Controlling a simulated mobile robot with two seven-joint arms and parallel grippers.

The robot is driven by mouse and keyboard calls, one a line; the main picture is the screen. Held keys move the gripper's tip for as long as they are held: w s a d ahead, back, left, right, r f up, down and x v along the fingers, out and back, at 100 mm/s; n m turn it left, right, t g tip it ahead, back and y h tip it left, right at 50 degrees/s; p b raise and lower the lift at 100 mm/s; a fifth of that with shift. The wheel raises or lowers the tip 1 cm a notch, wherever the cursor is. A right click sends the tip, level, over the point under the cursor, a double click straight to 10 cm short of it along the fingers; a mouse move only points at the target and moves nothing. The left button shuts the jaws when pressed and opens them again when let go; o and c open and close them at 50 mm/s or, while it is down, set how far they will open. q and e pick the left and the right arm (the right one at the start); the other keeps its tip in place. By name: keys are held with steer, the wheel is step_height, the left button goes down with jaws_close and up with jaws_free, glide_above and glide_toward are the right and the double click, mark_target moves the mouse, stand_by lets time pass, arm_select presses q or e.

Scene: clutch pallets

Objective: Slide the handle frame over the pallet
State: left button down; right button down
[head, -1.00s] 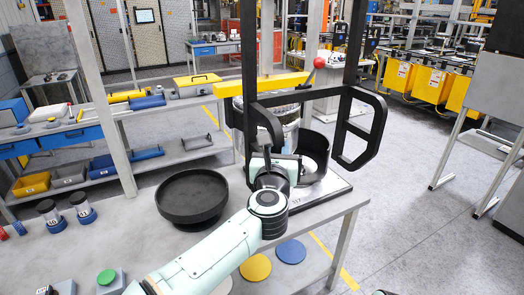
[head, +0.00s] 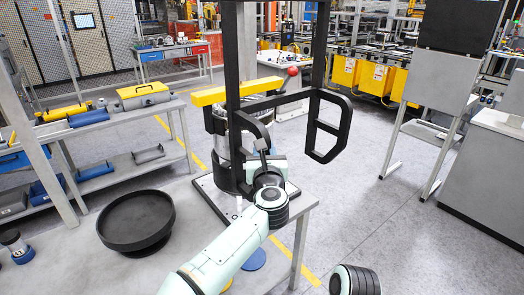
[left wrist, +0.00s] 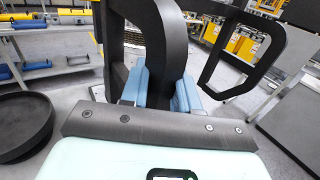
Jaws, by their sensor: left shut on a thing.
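The handle frame (head: 232,60) is black, with tall upright posts and a looped handle (head: 343,130) on its right side. A yellow bar (head: 208,97) crosses behind its left post. My left gripper (head: 266,165) is shut on a lower black part of the frame; in the left wrist view its blue fingers (left wrist: 160,92) sit on both sides of that part. The pallet (head: 205,190) is a dark-edged plate at the table's far right corner, bearing a dark cylindrical stack (head: 216,150). The frame stands upright in front of and above it, partly hiding the stack. I cannot tell whether they touch.
A round black tray (head: 137,215) lies on the grey table (head: 85,255) left of my left arm. A dark-topped blue piece (head: 17,245) is at the left edge. A shelf bench (head: 110,120) stands behind. Floor right of the table is open.

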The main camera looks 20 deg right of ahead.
arm_select(q)
steer(key=shift+s+d+r, duration=0.1)
steer(key=c, duration=1.2)
jaws_free()
steer(key=shift+o, duration=1.1)
steer(key=shift+d, duration=0.2)
arm_select(e)
steer(key=shift+d, duration=0.1)
arm_select(q)
steer(key=b+v, duration=0.6)
steer(key=v, duration=0.7)
steer(key=shift+b, duration=0.35)
arm_select(e)
steer(key=s+f, duration=0.4)
steer(key=f, duration=0.4)
steer(key=shift+g, duration=0.3)
